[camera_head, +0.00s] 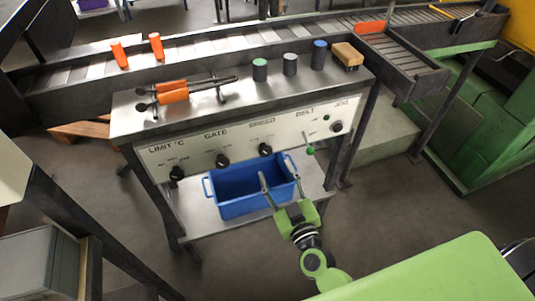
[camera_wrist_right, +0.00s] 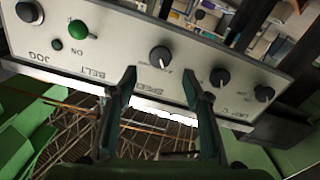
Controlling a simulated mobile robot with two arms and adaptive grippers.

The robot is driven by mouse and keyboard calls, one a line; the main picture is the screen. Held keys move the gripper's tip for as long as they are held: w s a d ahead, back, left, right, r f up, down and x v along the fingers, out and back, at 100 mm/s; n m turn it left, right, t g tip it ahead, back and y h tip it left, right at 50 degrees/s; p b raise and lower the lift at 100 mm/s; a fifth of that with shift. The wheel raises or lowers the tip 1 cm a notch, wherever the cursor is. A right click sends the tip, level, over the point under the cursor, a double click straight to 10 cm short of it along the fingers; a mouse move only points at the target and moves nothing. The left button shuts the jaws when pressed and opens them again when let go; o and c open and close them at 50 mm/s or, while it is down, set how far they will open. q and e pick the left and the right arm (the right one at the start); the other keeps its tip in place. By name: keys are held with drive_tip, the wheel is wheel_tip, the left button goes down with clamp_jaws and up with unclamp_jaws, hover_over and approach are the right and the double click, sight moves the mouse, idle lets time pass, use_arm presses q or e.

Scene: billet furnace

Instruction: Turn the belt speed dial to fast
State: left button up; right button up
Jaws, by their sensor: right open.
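The belt speed dial is a black knob (camera_head: 265,149) under the word SPEED on the console's pale front panel (camera_head: 240,143). In the right wrist view the speed dial (camera_wrist_right: 160,56) shows upside down, just beyond the fingertips. Its pointer setting is too small to tell. My right gripper (camera_head: 278,170) is open and empty, in front of the panel and a little below the dial. In the wrist view its two fingers (camera_wrist_right: 158,82) stand apart, with the dial roughly centred beyond the gap, not touched. My left gripper is not in view.
Beside the dial sit the GATE knob (camera_head: 222,160), LIMIT knob (camera_head: 177,173), green BELT control (camera_head: 310,150) and black JOG button (camera_head: 337,127). A blue bin (camera_head: 240,207) stands on the lower shelf. Orange-handled tools (camera_head: 173,96) and cylinders (camera_head: 290,64) rest on top.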

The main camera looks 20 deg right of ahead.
sight(267, 153)
drive_tip(key=w, duration=0.7)
drive_tip(key=shift+w+a, duration=0.15)
drive_tip(key=shift+w, duration=0.2)
drive_tip(key=c, duration=1.1)
